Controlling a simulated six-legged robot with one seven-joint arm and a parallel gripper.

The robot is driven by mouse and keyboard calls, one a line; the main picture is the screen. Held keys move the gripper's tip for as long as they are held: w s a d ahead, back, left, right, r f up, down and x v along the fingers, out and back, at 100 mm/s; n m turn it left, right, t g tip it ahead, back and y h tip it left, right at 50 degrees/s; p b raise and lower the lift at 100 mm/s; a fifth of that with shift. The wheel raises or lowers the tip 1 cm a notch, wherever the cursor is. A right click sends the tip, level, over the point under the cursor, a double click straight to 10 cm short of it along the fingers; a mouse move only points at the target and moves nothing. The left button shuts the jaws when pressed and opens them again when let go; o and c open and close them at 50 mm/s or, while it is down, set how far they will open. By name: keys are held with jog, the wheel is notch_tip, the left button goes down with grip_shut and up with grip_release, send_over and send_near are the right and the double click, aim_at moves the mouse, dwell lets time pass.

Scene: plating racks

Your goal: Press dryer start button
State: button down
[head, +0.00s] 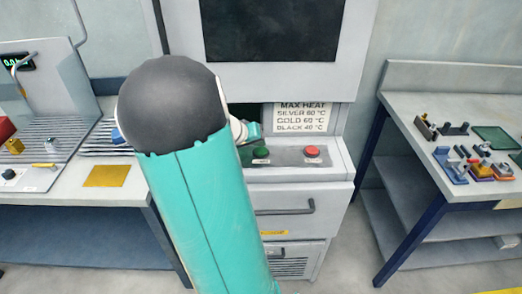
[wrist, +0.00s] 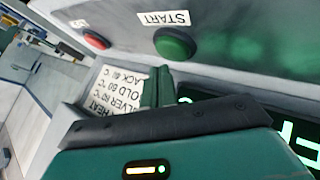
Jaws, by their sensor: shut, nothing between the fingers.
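The green start button (head: 261,152) is on the sloped panel of the dryer (head: 292,172), left of a red button (head: 312,151). In the wrist view the green button (wrist: 174,44) is beside a white START label (wrist: 164,18), with the red button (wrist: 96,41) to its left. My gripper (wrist: 160,70) is shut and empty. Its fingertips appear just short of the green button in the picture; I cannot tell the exact gap. In the head view my gripper (head: 253,131) shows partly past my arm, just above and behind the green button.
A MAX HEAT sign (head: 302,117) and a dark window (head: 270,30) are above the panel. A drawer handle (head: 285,208) juts out below. A bench (head: 455,190) with small racks is at right; another bench (head: 60,190) is at left.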

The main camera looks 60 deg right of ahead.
aim_at(258, 152)
jog(key=shift+f, duration=0.1)
dwell(0.7)
jog(key=shift+f, duration=0.35)
jog(key=shift+f, duration=0.5)
dwell(0.7)
jog(key=shift+r, duration=0.95)
jog(key=shift+r, duration=2.5)
